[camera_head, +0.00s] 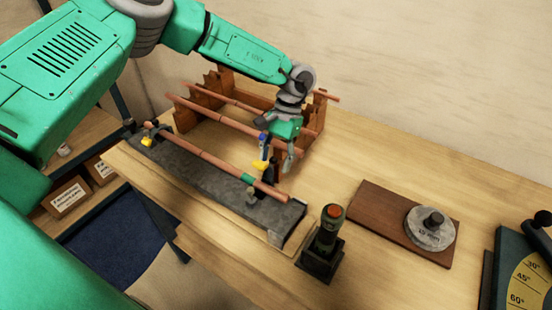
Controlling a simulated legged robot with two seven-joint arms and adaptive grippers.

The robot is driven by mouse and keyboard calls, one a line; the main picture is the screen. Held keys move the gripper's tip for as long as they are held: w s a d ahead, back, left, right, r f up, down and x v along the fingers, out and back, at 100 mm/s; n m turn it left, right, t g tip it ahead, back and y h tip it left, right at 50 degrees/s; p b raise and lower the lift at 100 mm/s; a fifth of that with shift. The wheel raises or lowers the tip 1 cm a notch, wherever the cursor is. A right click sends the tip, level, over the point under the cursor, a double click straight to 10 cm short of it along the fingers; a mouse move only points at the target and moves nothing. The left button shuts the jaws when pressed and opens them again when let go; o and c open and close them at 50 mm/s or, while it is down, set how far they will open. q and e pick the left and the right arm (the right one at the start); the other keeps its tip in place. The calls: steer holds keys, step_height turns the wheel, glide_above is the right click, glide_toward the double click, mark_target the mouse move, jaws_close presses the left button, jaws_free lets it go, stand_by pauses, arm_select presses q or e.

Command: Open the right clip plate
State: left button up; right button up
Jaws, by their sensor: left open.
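A copper pipe (205,158) lies along a dark grey fixture block (195,180) on the table, with a green band near its right end. The right clip (272,172), dark with a yellow part (259,167), stands at the right part of the block by the pipe. A similar left clip (148,128) is at the far left end. My left gripper (277,160) comes down from above, open, its fingers right over and beside the right clip. Whether it touches the clip, and the plate's exact position, I cannot tell. My right gripper is not in view.
A wooden rack (222,80) with copper pipes stands behind the block. A dark green post with a red top (332,212) stands close to the block's right end. A brown board (380,205) with a grey disc (430,228) and an angle gauge (525,285) are further right.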

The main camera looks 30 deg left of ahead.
arm_select(q)
steer(key=p+v, duration=0.1)
steer(key=v, duration=0.5)
stand_by(0.3)
stand_by(0.5)
